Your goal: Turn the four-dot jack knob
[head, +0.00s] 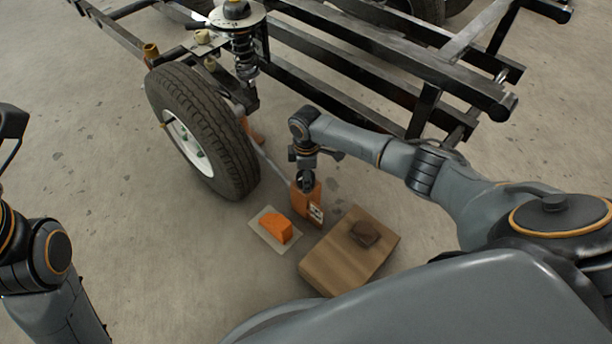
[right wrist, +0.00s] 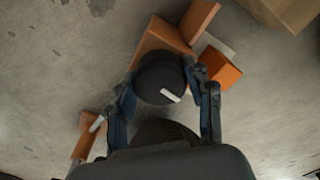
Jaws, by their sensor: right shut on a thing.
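The orange jack housing (head: 304,206) stands on the floor beside the wheel, with a pale dotted label on its side; the dots are too small to count. My right gripper (head: 305,180) is directly above it, pointing down. In the right wrist view, a round dark knob (right wrist: 160,78) with a white mark sits between the fingers of my right gripper (right wrist: 165,92), which is shut on it. The orange jack body (right wrist: 150,42) shows behind the knob. A dark part at the left edge may be my left gripper (head: 12,125); its jaws are not clear.
An orange wedge-like block (head: 276,228) lies on a thin pale plate (head: 262,238). A wooden box (head: 338,262) carries a brown block (head: 365,233). The tyre (head: 207,130) and black chassis frame (head: 350,62) stand behind.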

